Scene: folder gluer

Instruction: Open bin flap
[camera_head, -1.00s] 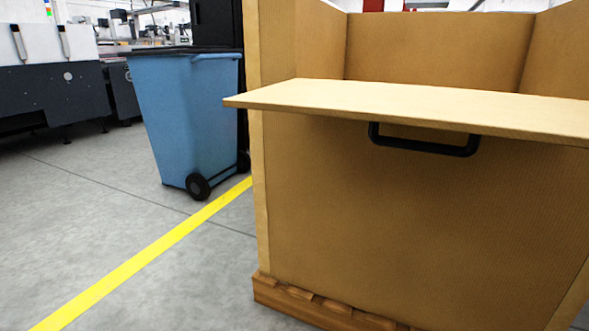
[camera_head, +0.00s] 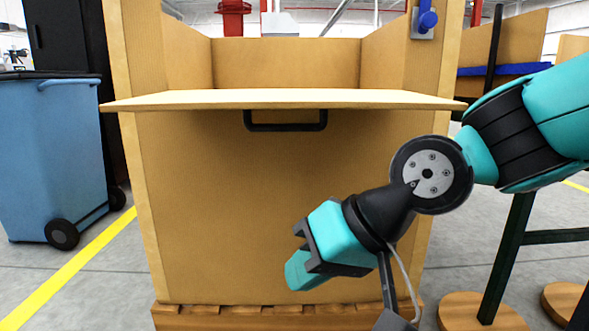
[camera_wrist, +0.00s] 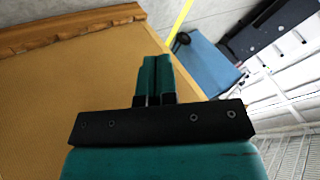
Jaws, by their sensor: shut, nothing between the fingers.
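The large tan bin (camera_head: 200,210) stands square in front of me in the head view. Its flap (camera_head: 180,99) sticks out about level from the front, at the top edge of the lower wall. A black handle (camera_head: 285,126) hangs under the flap's middle. A blue latch or knob (camera_head: 427,20) is on the bin's right post. My gripper (camera_head: 297,270) is shut and empty, low in front of the bin wall, below and apart from the handle. In the wrist view my gripper (camera_wrist: 155,75) shows its teal fingers together, with the bin wall (camera_wrist: 60,90) behind them.
The bin stands on a wooden pallet (camera_head: 235,318). A blue wheeled waste bin (camera_head: 50,160) and a yellow floor line (camera_head: 70,265) are at the left. A dark-legged frame (camera_head: 510,250) on round wooden feet stands at the right.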

